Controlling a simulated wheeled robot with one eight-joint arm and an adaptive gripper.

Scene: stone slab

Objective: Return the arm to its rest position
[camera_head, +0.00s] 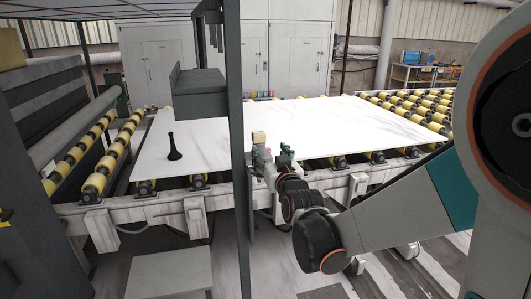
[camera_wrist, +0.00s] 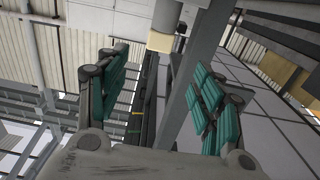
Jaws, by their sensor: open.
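My arm reaches in from the right in the head view, bent down at a dark joint and then up toward the near edge of the stone slab. My gripper (camera_head: 272,156) is at its end, close to the right side of a dark upright post (camera_head: 238,150). In the wrist view its two teal-padded fingers (camera_wrist: 162,82) stand apart with nothing held between them. The post runs diagonally behind the fingers there; I cannot tell the exact gap to it.
A large white stone slab (camera_head: 300,125) lies on a roller frame with yellow rollers (camera_head: 95,183). A black flared object (camera_head: 173,150) stands on the slab's left part. A grey box (camera_head: 200,92) joins the post. Grey cabinets (camera_head: 160,70) stand behind.

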